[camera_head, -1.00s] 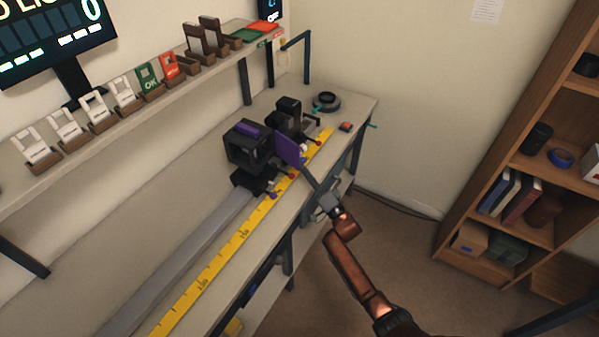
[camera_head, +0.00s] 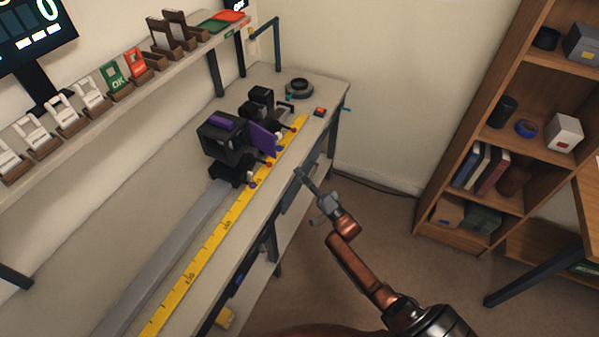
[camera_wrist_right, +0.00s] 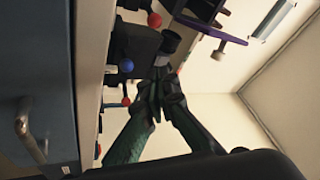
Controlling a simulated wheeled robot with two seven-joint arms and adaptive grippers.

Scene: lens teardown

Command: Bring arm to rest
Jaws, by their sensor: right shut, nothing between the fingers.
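My right arm (camera_head: 359,268) comes in from the lower right in the head view. Its right gripper (camera_head: 303,176) is shut and empty, in the air just off the front edge of the workbench (camera_head: 165,175). In the right wrist view the gripper's fingers (camera_wrist_right: 160,85) meet at their tips, with bench parts behind them. My left gripper is not in view.
A black device (camera_head: 221,138) with a purple plate (camera_head: 263,138) stands on the bench beside a yellow ruler (camera_head: 205,258). A bookshelf (camera_head: 440,190) stands at the right, a dark table leg (camera_head: 530,279) at lower right. Open floor (camera_head: 385,215) lies between bench and bookshelf.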

